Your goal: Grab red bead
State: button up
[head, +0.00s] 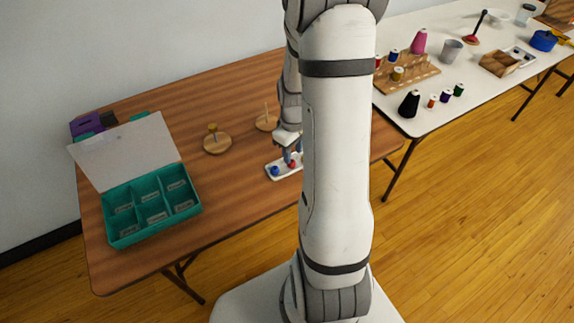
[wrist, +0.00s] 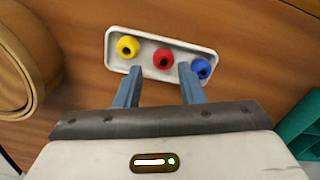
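The red bead (wrist: 163,58) sits in the middle of a white tray (wrist: 155,39) in the wrist view, between a yellow bead (wrist: 128,46) and a blue bead (wrist: 201,68). In the head view the red bead (head: 292,164) and the blue bead (head: 275,170) show on the tray (head: 284,173), partly hidden by my arm. My gripper (wrist: 160,70) is open, its blue fingers apart at the tray's near edge. In the wrist view the red bead appears between and just past the fingertips. I cannot tell how high the fingers are above the tray.
A teal compartment box (head: 110,197) with its lid raised stands at the left of the brown table (head: 230,185). Two wooden peg stands (head: 217,145) (head: 266,123) are behind the tray. A white table (head: 425,118) with spools is at the right.

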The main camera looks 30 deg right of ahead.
aim_at(291, 164)
jog(key=f, duration=0.4)
jog(key=shift+a, duration=0.25)
jog(key=shift+c, duration=0.3)
jog(key=c, duration=0.6)
jog(key=shift+c, duration=0.3)
